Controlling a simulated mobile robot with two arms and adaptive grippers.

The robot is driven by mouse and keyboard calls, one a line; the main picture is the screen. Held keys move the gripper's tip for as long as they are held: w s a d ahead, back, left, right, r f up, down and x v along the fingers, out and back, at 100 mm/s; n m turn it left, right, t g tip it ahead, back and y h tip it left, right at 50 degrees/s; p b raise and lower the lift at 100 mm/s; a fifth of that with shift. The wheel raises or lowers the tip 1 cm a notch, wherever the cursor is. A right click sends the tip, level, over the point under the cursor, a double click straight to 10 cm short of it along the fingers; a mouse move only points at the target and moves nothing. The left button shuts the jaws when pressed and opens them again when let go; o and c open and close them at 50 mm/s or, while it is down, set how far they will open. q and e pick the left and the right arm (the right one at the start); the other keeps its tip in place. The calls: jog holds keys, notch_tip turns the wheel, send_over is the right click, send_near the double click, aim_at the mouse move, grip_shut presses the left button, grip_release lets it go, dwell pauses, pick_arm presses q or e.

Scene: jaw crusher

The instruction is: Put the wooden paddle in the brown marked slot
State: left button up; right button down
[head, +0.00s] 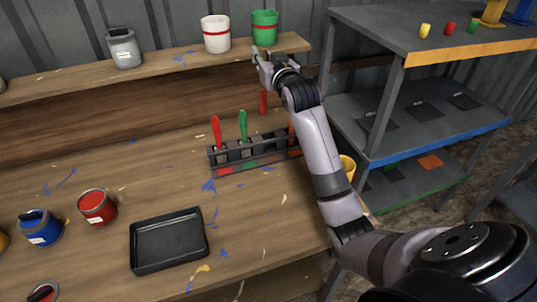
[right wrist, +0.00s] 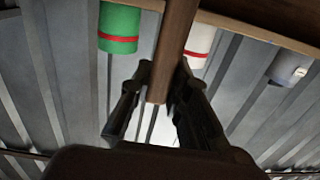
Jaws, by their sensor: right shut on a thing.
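My right gripper (head: 268,66) is at the back of the bench, near the shelf's front edge. It is shut on the wooden paddle, a long brown bar (right wrist: 178,45) between the two fingers in the right wrist view. In the head view a reddish-brown piece (head: 263,102), seemingly the paddle's lower part, hangs below the gripper, above and behind the dark rack (head: 230,157). The rack holds a red-handled tool (head: 216,132) and a green-handled tool (head: 243,127), above red and green marks. My arm hides the rack's right end, and I cannot make out a brown mark. My left gripper is not in view.
White (head: 216,36), green (head: 264,28) and grey (head: 124,48) cans stand on the shelf (head: 170,63). A black tray (head: 168,240) and red (head: 97,208) and blue (head: 39,229) paint cans are on the bench. A grey shelf unit (head: 410,110) stands at the right.

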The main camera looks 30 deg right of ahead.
notch_tip(320, 180, down, 17)
jog(key=d+p, duration=0.1)
jog(key=d, duration=0.1)
jog(key=shift+w+d, duration=0.15)
jog(key=shift+w, duration=0.2)
dwell(0.3)
jog(key=c, duration=1.5)
grip_release()
jog(key=shift+s, duration=0.1)
jog(key=v, duration=1.1)
jog(key=shift+s+a+f+b, duration=0.1)
jog(key=shift+s+a+b, duration=0.15)
jog(key=shift+s+b, duration=0.15)
